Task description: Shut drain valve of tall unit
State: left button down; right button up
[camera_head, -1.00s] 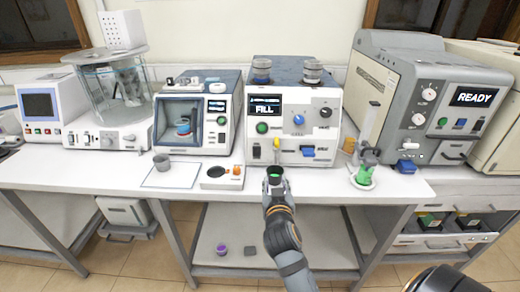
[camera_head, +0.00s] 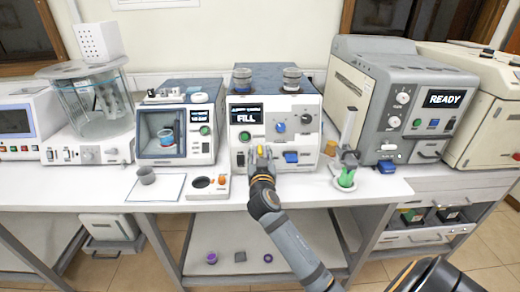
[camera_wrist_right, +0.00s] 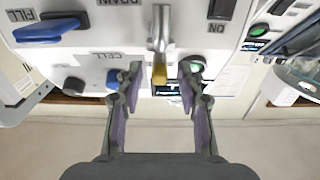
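The tall unit (camera_head: 275,103) is a pale machine with a blue top and a screen reading FILL. On its lower front is the drain valve (camera_head: 260,151), a small metal lever with a yellow tip. In the right wrist view the valve (camera_wrist_right: 160,45) shows as a metal lever with its yellow end toward me, under a partly cut-off DRAIN label. My right gripper (camera_wrist_right: 160,88) is open, its two fingers on either side of the yellow tip with gaps showing on both sides. In the head view this gripper (camera_head: 262,166) is directly before the valve. My left gripper is out of view.
A blue switch (camera_head: 291,157) sits right of the valve on the unit.

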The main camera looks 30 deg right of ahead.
jog(key=shift+w+d, duration=0.2)
jog(key=shift+w, duration=0.05)
